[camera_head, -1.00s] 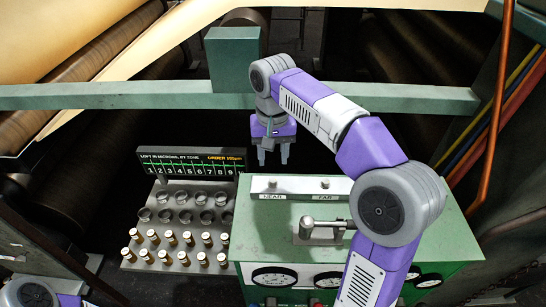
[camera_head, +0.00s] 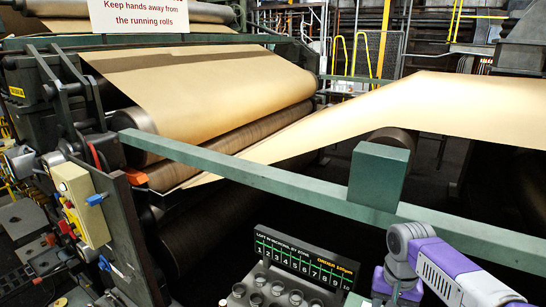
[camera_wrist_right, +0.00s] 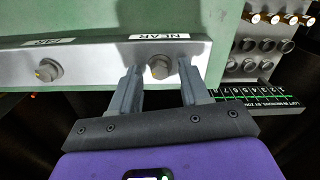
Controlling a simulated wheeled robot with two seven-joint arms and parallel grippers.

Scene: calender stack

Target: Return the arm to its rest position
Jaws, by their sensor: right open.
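My right arm (camera_head: 425,262), purple, white and grey, shows at the lower right of the head view; its fingers are below that frame. In the right wrist view my right gripper (camera_wrist_right: 158,78) is open and empty, with its two grey fingers apart. The knob by the NEAR label (camera_wrist_right: 160,66) appears between the fingertips; I cannot tell how far off it is, and no contact shows. A second knob (camera_wrist_right: 48,69) sits by the other label on the same metal strip. My left gripper is out of view.
A green rail (camera_head: 270,180) with a green block (camera_head: 379,175) crosses behind my right arm. The zone display (camera_head: 303,262) stands left of the arm, with cups (camera_head: 257,299) below it. Rolls (camera_head: 240,140) carrying tan sheet (camera_head: 200,85) lie beyond. A yellow switch box (camera_head: 82,203) is at left.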

